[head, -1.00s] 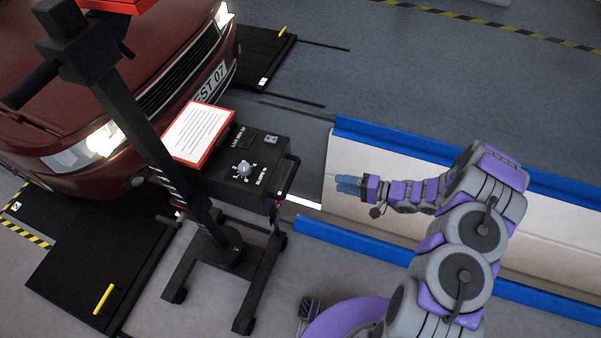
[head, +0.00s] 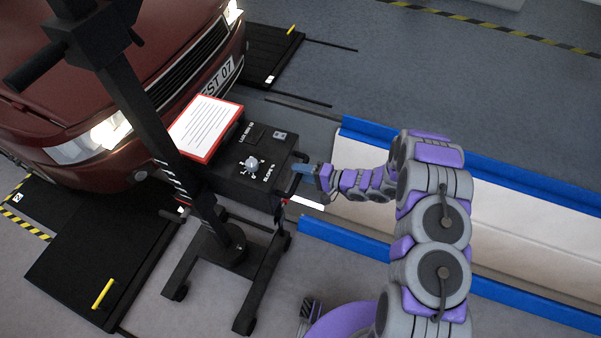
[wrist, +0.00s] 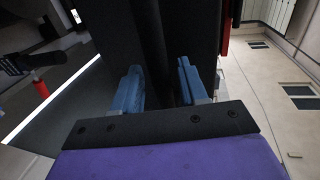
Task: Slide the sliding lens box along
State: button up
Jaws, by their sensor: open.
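The sliding lens box (head: 237,183) is a black box with a round dial on top, carried on a black wheeled stand with an upright column (head: 160,120). A black handle (head: 292,183) sticks out from its right side. My gripper (head: 300,168) is at that handle, with its blue fingers pointing left toward the box. In the wrist view the two blue fingers (wrist: 158,88) are apart, with a dark vertical surface of the box or handle in front of and between them. I cannot tell whether the fingers touch it.
A red car (head: 80,60) stands behind the box at the upper left, headlight lit. A red-framed sheet (head: 205,127) lies by the box. Black plates (head: 85,255) lie on the floor. A pale pit with blue edges (head: 480,190) runs to the right.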

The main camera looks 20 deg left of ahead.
jog(key=shift+a+f, duration=0.1)
jog(key=shift+a, duration=0.4)
jog(key=shift+d, duration=0.4)
jog(key=shift+c, duration=0.3)
grip_shut()
